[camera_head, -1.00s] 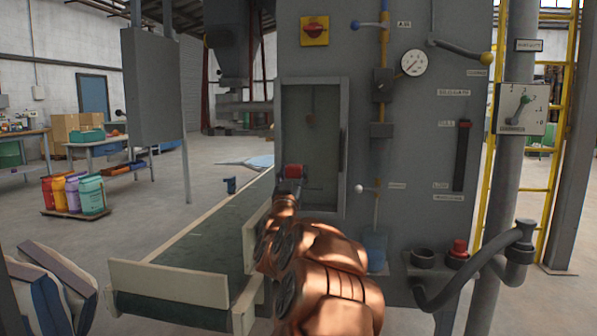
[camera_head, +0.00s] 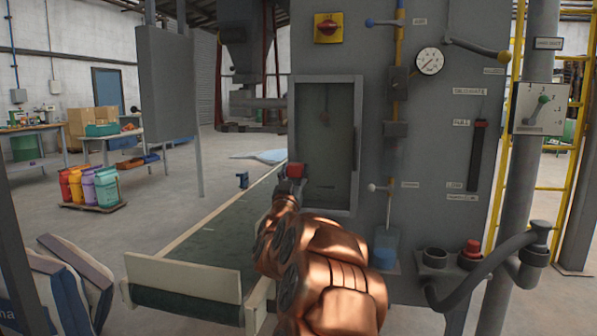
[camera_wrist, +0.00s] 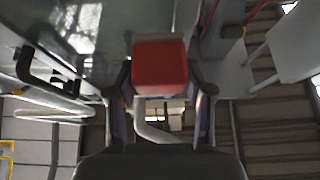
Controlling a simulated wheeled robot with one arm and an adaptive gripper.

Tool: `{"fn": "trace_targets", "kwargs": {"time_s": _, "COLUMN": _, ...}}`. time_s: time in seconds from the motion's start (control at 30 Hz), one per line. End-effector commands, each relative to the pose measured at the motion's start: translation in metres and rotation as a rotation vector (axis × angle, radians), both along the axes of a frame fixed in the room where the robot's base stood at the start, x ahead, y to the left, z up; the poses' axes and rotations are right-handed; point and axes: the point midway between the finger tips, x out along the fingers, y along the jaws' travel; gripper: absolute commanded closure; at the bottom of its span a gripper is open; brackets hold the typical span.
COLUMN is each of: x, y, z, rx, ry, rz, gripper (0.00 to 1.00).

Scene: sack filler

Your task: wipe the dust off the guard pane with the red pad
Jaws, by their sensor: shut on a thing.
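The guard pane (camera_head: 334,150) is a tall, dull glass panel in a grey frame on the machine's front. I cannot clearly make out dust on it. The red pad (camera_head: 296,171) overlaps the frame's lower left edge in the head view. My gripper (camera_head: 290,184) is shut on the pad's holder, its fingers partly hidden by my copper arm. In the wrist view the red pad (camera_wrist: 160,66) sits between and beyond the two fingers (camera_wrist: 162,92), with the glassy pane (camera_wrist: 90,35) at upper left. Whether the pad touches the glass, I cannot tell.
A conveyor (camera_head: 215,220) with pale side boards runs below and left of the pane. Sacks (camera_head: 65,275) lean at lower left.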

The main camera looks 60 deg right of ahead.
Motion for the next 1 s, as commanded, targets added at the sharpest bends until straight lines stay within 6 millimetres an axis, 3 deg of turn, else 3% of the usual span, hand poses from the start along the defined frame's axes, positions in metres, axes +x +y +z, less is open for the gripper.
{"fn": "trace_targets", "kwargs": {"time_s": 0.5, "x": -0.017, "y": 0.037, "z": 0.0, "rx": 0.002, "ry": -0.002, "rz": -0.004, "gripper": 0.87}}
{"fn": "trace_targets", "kwargs": {"time_s": 1.0, "x": -0.021, "y": 0.045, "z": 0.002, "rx": 0.0, "ry": -0.005, "rz": -0.006, "gripper": 0.87}}
